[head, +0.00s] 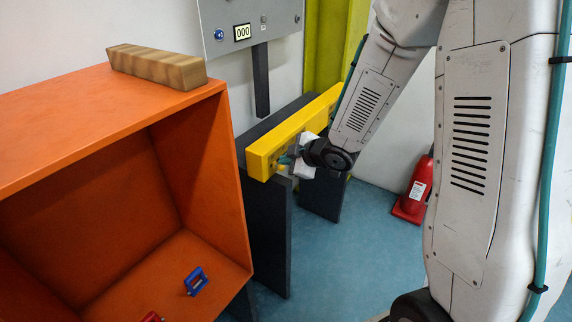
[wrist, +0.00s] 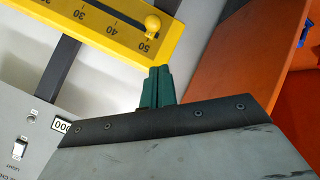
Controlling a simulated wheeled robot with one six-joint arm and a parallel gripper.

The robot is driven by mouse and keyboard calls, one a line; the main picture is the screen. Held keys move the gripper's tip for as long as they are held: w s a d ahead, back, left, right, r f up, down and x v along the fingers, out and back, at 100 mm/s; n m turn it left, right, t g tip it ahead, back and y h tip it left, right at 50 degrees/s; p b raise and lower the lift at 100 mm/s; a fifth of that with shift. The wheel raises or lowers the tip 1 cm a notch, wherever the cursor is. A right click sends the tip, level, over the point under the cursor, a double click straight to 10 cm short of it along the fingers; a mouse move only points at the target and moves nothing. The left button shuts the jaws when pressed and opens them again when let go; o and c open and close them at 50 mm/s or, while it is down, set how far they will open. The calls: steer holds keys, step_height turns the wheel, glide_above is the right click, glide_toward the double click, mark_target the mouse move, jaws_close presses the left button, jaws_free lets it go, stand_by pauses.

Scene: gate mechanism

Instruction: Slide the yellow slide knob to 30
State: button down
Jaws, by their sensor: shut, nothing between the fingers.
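The yellow slide knob (wrist: 152,23) is a round ball on the scale of the yellow bar (wrist: 60,10). In the wrist view it stands close to the 50 mark, at the end of the dark slot, with 40 and 30 further left. My gripper (wrist: 158,73) shows there as two green fingers, shut and empty. Its tips are just below the knob in the picture, and a gap shows between them. In the head view my gripper (head: 286,160) is in front of the yellow bar (head: 262,158), and the knob cannot be made out.
An orange open box (head: 100,105) stands left of the bar, with a wooden block (head: 157,66) on top and a blue object (head: 196,281) inside. A grey panel (head: 285,15) with a display reading 000 is behind. A red object (head: 413,190) stands on the floor at right.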

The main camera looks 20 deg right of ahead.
mark_target(274, 166)
steer(key=shift+w+d+f, duration=0.15)
steer(key=shift+w+f, duration=0.75)
steer(key=shift+f, duration=0.25)
steer(key=shift+w+d+f, duration=0.15)
steer(key=shift+w+f, duration=0.75)
steer(key=shift+f, duration=0.2)
steer(key=shift+w, duration=0.1)
